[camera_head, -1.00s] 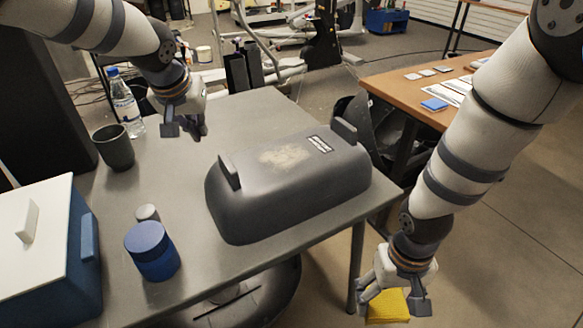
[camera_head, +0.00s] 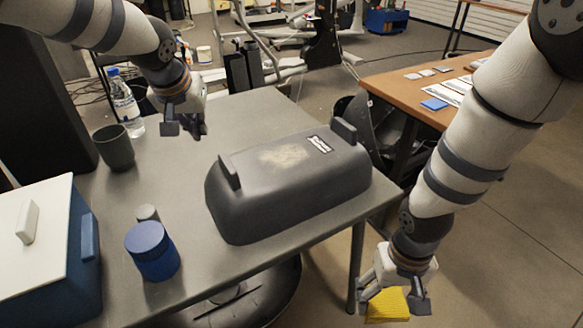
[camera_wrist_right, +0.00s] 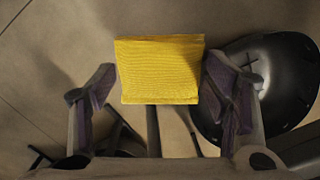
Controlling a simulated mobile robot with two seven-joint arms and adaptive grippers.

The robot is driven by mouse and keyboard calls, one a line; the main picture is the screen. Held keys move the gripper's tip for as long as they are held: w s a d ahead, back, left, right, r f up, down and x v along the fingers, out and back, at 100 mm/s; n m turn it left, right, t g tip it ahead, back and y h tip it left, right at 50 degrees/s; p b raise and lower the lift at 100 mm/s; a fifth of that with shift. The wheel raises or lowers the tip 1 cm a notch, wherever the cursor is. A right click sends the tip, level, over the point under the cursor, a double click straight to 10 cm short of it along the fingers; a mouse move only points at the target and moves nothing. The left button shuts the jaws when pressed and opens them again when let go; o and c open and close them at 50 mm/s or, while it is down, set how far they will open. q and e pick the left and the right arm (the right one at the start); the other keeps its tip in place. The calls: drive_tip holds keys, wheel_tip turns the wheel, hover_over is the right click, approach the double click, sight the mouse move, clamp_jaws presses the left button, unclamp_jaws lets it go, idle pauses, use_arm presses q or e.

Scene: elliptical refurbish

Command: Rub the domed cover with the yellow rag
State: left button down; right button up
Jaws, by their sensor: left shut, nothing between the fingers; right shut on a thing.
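The dark grey domed cover (camera_head: 290,190) lies on the grey metal table, with a pale dusty patch (camera_head: 284,156) and a label on its top. My right gripper (camera_head: 396,296) is shut on the yellow rag (camera_head: 386,306), off the table's front right edge and lower than the cover. In the right wrist view the rag (camera_wrist_right: 160,70) sits between the two fingers. My left gripper (camera_head: 186,127) is shut and empty above the table, behind and left of the cover, apart from it.
On the table (camera_head: 250,108) stand a blue-lidded jar (camera_head: 152,252), a small grey-topped container (camera_head: 147,213), a dark cup (camera_head: 115,148), a water bottle (camera_head: 126,105) and a white-lidded blue box (camera_head: 85,255). A wooden table (camera_head: 400,88) stands at the back right.

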use_arm(q)
drive_tip(key=shift+f, duration=3.05)
use_arm(e)
drive_tip(key=shift+s+f, duration=0.15)
drive_tip(key=shift+f, duration=0.3)
drive_tip(key=r, duration=0.1)
drive_tip(key=w+r, duration=0.1)
drive_tip(key=shift+r+p, duration=0.4)
use_arm(q)
wheel_tip(320, 180, up, 6)
use_arm(e)
drive_tip(key=shift+w+r, duration=0.1)
drive_tip(key=shift+r, duration=0.4)
use_arm(q)
drive_tip(key=shift+r, duration=0.1)
